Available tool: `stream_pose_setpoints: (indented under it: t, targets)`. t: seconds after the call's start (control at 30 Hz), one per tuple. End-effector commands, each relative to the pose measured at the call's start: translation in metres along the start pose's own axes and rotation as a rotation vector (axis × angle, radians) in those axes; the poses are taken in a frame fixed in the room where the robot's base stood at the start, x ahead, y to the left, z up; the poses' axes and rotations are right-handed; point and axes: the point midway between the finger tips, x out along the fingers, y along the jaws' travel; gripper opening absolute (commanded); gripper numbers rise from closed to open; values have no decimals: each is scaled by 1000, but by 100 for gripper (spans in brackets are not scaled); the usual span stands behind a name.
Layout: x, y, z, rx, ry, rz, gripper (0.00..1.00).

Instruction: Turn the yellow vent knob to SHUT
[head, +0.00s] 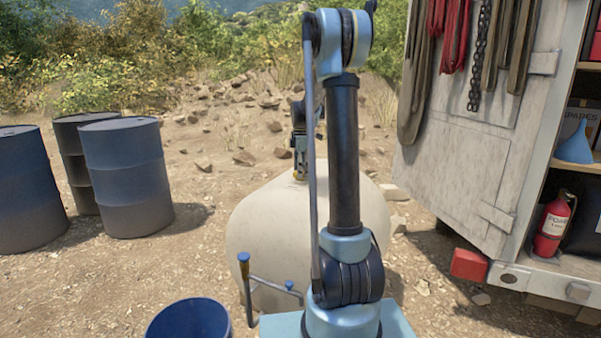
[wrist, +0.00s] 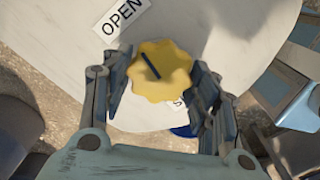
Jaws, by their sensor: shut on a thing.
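The yellow vent knob (wrist: 152,83) has a scalloped rim and a dark pointer line. It sits on top of the pale tank (head: 262,225). In the wrist view the line runs toward the upper left, toward the OPEN label (wrist: 121,17). A second label (wrist: 179,102) is mostly hidden under the knob; its word cannot be read. My gripper (wrist: 160,76) has one finger on each side of the knob and is shut on it. In the head view my gripper (head: 300,164) points down at the tank's top, and only a little yellow shows there.
Blue drums (head: 125,180) and a dark drum stand at the left. A blue bucket (head: 190,320) is low at the front. At the right is a truck with an open door (head: 470,150), hanging straps and a red extinguisher (head: 553,225). Rocky ground lies behind the tank.

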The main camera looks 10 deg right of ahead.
Motion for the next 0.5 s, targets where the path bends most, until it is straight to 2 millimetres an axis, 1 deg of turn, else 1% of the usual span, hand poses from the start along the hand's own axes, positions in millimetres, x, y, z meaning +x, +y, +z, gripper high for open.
stream_pose_setpoints:
  t: [0.03, 0.5]
  targets:
    - [-1, 4, -1, 32, 2, 8, 31]
    - [-1, 5, 0, 467, 4, 8, 31]
